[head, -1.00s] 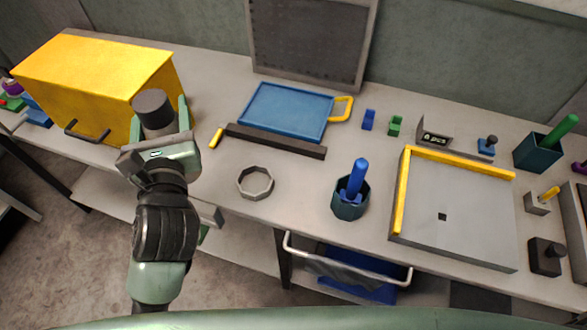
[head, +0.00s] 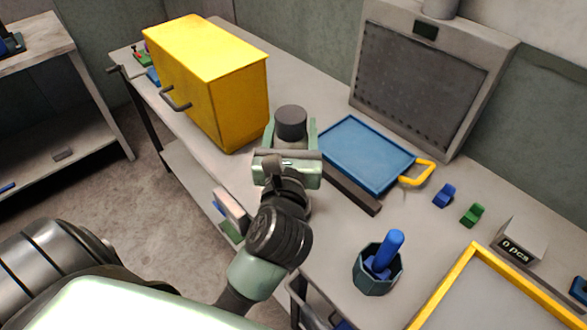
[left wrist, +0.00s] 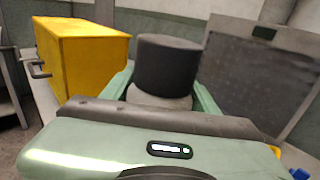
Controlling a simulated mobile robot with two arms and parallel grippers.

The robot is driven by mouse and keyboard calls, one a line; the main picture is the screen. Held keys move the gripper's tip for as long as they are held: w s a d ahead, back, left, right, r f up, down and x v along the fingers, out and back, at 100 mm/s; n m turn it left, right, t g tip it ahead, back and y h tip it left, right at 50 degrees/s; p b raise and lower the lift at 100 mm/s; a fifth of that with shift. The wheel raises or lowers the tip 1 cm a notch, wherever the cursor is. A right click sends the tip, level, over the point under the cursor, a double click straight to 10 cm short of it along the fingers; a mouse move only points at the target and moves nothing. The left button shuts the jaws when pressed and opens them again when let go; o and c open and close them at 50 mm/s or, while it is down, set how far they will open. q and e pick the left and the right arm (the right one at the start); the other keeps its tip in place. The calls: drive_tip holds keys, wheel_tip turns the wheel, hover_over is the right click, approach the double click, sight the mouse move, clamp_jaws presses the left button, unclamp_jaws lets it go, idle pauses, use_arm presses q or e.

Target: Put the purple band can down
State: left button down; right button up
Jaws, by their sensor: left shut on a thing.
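My left gripper (head: 290,132) is shut on a can (head: 291,119) with a dark cap, roughly upright. In the left wrist view the can (left wrist: 167,65) shows a dark grey upper part and a paler part below, between the green fingers. No purple band shows; the can's lower part is hidden by the gripper. In the head view the can appears between the yellow box and the blue tray; I cannot tell its height above the bench. My right gripper is not in view.
The yellow box (head: 220,85) with a handle stands left of the gripper. The blue tray (head: 365,153) and a dark bar (head: 352,188) lie to the right. A dark cup (head: 375,272) holds a blue stick. A grey panel (head: 425,85) stands behind.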

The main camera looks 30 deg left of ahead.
use_arm(q)
wheel_tip(320, 180, down, 9)
drive_tip(key=shift+r+b, duration=0.1)
drive_tip(key=shift+b, duration=0.7)
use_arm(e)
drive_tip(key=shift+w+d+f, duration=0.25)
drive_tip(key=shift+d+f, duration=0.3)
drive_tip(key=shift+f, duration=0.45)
use_arm(q)
drive_tip(key=shift+f, duration=0.3)
drive_tip(key=shift+c, duration=2.1)
unclamp_jaws()
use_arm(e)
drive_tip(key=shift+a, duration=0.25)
use_arm(q)
drive_tip(key=shift+r, duration=0.15)
